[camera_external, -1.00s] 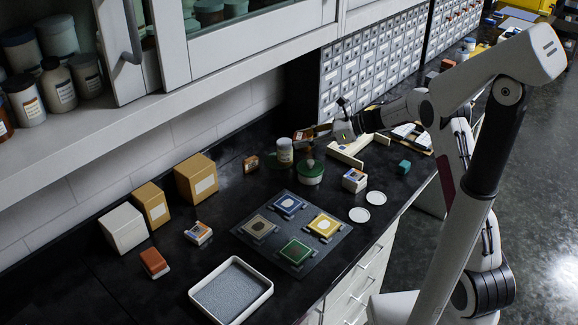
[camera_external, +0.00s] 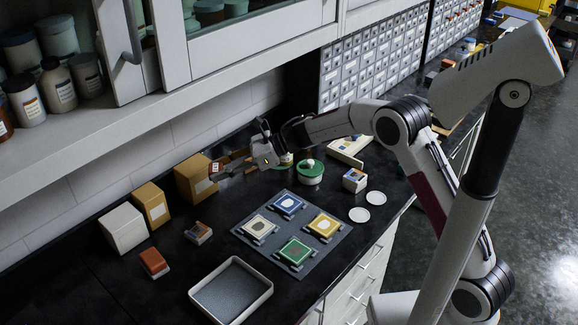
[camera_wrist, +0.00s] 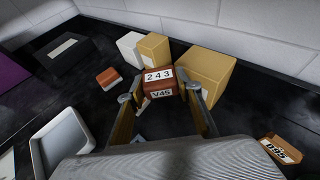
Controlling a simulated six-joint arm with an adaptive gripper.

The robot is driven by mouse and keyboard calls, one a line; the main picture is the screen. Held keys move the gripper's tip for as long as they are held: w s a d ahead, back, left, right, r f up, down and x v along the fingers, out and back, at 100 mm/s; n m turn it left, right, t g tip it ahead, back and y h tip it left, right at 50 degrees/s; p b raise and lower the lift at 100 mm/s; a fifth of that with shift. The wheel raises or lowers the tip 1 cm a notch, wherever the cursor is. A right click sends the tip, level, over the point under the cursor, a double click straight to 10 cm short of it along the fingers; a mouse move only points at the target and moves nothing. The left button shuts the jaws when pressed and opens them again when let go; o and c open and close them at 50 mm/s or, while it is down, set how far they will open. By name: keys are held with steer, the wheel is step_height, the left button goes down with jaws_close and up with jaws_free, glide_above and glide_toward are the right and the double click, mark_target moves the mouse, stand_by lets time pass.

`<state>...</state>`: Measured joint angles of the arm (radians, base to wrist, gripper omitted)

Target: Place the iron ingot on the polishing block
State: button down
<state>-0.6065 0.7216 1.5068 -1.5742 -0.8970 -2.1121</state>
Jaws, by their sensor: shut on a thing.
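My gripper (camera_external: 226,168) is shut on a reddish-brown block (camera_wrist: 158,82) with white labels reading "243" and "V45"; I take it for the iron ingot. It is held in the air in front of the large tan box (camera_external: 196,178). In the wrist view it sits between the two fingertips (camera_wrist: 159,92). No label marks the polishing block. An orange-and-white block (camera_external: 154,262) also lies on the bench.
A white tray (camera_external: 269,287) stands at the front. A white box (camera_external: 123,228) and a smaller tan box (camera_external: 151,206) stand at the back left. A small labelled block (camera_external: 199,233) lies left of the mat. A green round pot (camera_external: 310,172) stands behind the mat.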

steer(key=s+a+r+n+g, duration=0.1)
steer(key=s+a, duration=0.9)
steer(key=s, duration=0.2)
steer(key=m+t, duration=0.2)
glide_above(157, 257)
steer(key=shift+f, duration=0.2)
steer(key=shift+f, duration=3.15)
steer(key=shift+f, duration=1.85)
